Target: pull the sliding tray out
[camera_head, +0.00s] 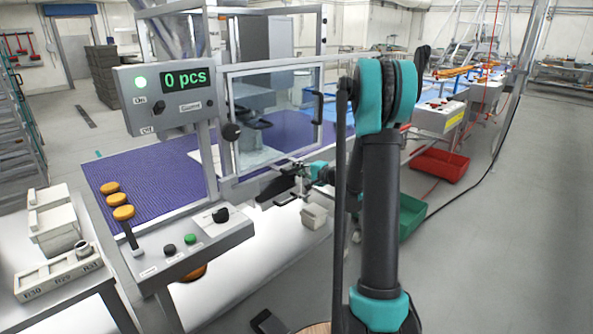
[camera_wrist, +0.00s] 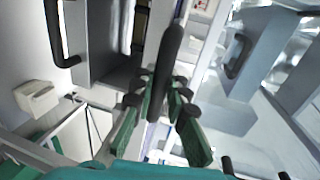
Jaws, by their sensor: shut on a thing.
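My gripper (camera_head: 303,177) is at the front of the machine, below the clear guard door, in the head view. In the wrist view my gripper (camera_wrist: 163,88) has its green fingers closed on either side of a long dark bar handle (camera_wrist: 169,48). The handle runs between the fingers and past their tips. The sliding tray itself is hard to make out; the arm and the machine front hide much of that area in the head view.
The guard door (camera_head: 272,110) stands above my gripper, with a black handle on its right edge. A control panel (camera_head: 190,245) with buttons is to the left. A red bin (camera_head: 440,166) and a green bin (camera_head: 411,216) are on the floor at right. Floor at lower right is clear.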

